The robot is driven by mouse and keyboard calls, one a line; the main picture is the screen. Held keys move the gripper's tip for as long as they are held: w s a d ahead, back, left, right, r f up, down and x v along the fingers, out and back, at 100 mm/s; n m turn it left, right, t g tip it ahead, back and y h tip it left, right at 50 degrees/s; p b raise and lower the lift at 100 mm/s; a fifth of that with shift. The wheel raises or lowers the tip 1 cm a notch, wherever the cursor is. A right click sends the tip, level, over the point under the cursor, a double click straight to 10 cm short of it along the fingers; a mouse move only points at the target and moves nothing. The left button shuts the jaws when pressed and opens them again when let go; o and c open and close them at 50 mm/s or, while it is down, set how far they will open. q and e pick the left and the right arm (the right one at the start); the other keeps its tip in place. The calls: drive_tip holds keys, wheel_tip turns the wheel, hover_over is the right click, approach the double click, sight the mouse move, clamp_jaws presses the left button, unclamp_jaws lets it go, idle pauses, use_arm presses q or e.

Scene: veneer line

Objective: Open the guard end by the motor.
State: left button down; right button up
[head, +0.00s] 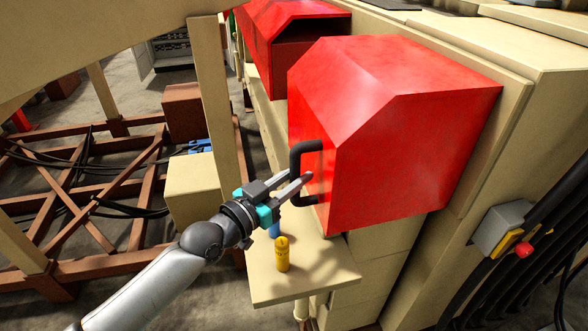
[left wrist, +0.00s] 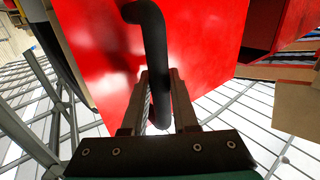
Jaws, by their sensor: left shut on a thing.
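The near red guard end (head: 400,130) is a large box with sloped top faces on the side of the cream machine. A black bar handle (head: 296,160) stands on its left face; it also shows in the left wrist view (left wrist: 150,35). My left gripper (head: 306,181) reaches in from the left with its fingers around the handle's upright bar. In the left wrist view, the bar runs between the two fingers (left wrist: 162,80), which are shut on it. No gap around this guard can be made out. My right gripper is in neither view.
A small cream shelf (head: 325,272) below the guard carries a yellow cylinder (head: 282,254) and a blue item beside it. A second red guard (head: 290,30) with a dark opening stands behind. A grey control box (head: 500,228) is at right.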

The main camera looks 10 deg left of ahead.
use_arm(q)
drive_tip(key=c, duration=0.7)
unclamp_jaws()
drive_tip(key=b+v, duration=0.1)
drive_tip(key=v, duration=1.4)
drive_tip(key=shift+s+b, duration=0.15)
drive_tip(key=shift+b, duration=0.15)
